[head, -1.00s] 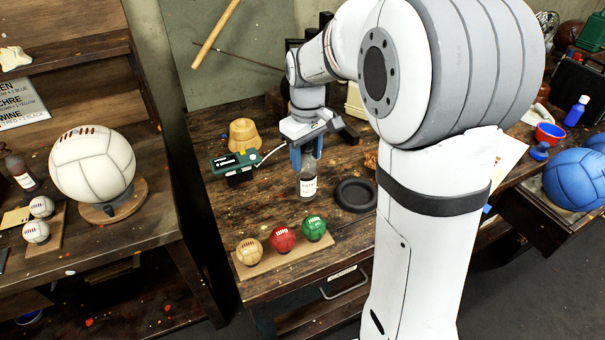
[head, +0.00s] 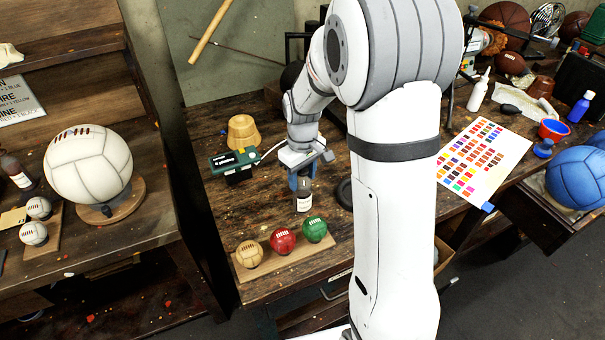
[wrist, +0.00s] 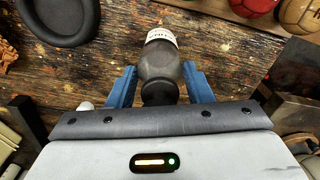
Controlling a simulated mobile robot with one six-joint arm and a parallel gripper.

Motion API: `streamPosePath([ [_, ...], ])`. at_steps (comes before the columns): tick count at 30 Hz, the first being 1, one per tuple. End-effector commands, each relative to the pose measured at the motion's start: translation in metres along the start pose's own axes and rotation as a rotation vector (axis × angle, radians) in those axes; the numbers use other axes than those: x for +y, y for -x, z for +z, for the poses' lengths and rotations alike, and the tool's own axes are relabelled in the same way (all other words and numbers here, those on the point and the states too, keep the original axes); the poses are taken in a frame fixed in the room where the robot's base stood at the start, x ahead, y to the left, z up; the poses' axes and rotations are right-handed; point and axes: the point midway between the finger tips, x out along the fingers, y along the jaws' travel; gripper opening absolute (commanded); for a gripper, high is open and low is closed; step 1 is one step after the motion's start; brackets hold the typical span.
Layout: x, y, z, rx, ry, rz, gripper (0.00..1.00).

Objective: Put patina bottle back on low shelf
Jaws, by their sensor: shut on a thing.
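The patina bottle (head: 304,200), dark with a pale label, is in my gripper (head: 302,176) over the middle workbench. In the wrist view the bottle (wrist: 160,62) lies between the two blue fingers of my gripper (wrist: 160,85), its dark cap toward the palm. The gripper is shut on it. I cannot tell whether the bottle's base touches the bench. Which surface is the low shelf is unclear; a lower board (head: 125,305) shows under the left bench.
Three small balls on a wooden strip (head: 290,257) lie just in front of the bottle. A green device (head: 233,162) and a yellow block (head: 243,132) stand to the left. The left bench holds a white ball (head: 88,165).

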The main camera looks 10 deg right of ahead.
Motion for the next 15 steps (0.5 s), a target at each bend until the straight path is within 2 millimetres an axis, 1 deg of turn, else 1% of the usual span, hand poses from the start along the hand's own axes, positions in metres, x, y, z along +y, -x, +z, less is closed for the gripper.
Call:
streamPosePath([
  [6, 0.0009, 0.0, 0.0001, 0.001, -0.002, 0.001, 0.08],
  [9, 0.001, -0.0037, 0.0002, 0.001, -0.002, 0.0, 0.08],
  [10, 0.001, -0.0029, 0.0003, 0.001, -0.002, 0.0, 0.48],
  [15, 0.0011, -0.0022, 0.0004, 0.0, -0.002, 0.0, 0.62],
])
